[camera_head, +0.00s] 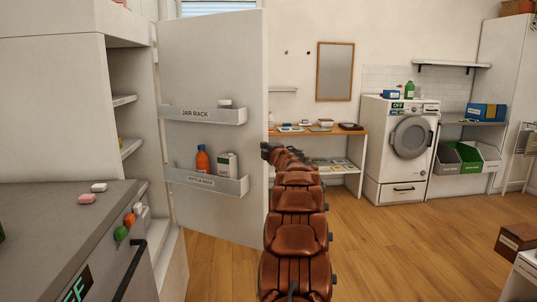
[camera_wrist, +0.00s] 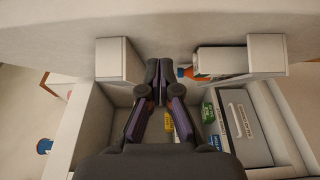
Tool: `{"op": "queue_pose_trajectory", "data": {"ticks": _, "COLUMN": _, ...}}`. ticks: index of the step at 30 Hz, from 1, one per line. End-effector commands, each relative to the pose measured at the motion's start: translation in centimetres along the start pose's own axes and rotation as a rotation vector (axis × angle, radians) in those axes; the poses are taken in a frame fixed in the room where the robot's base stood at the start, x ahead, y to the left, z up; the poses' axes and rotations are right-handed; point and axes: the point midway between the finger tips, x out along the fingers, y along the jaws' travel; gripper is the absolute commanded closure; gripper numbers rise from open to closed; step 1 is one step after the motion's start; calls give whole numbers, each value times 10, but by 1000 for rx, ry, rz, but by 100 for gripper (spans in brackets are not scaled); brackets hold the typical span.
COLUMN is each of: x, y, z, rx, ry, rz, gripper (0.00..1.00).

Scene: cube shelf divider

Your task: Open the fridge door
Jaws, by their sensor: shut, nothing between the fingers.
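The fridge (camera_head: 52,100) stands at the left, and its white door (camera_head: 215,55) is swung wide open. The door's inner face shows a jar rack (camera_head: 183,116) and a bottle rack (camera_head: 185,180), which holds an orange bottle (camera_head: 202,160) and a pale carton (camera_head: 227,164). My gripper (camera_head: 268,152) is at the door's free edge, partly hidden by my brown arm. In the wrist view my gripper (camera_wrist: 165,68) is shut and empty, with its fingertips close to the door's inner face (camera_wrist: 170,30) between rack ends. I cannot tell whether it touches the door.
A grey counter unit (camera_head: 60,225) with knobs stands in front left. A wooden desk (camera_head: 340,133) and a washing machine (camera_head: 400,150) stand at the back.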

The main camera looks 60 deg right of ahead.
Motion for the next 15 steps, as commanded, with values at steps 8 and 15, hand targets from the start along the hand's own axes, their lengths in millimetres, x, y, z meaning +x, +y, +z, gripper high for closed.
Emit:
{"op": "queue_pose_trajectory", "data": {"ticks": 8, "x": -25, "y": -1, "z": -2, "rx": 1, "ry": 4, "rz": 0, "gripper": 100}}
{"op": "queue_pose_trajectory", "data": {"ticks": 15, "x": -37, "y": 1, "z": -2, "rx": 1, "ry": 3, "rz": 2, "gripper": 100}}
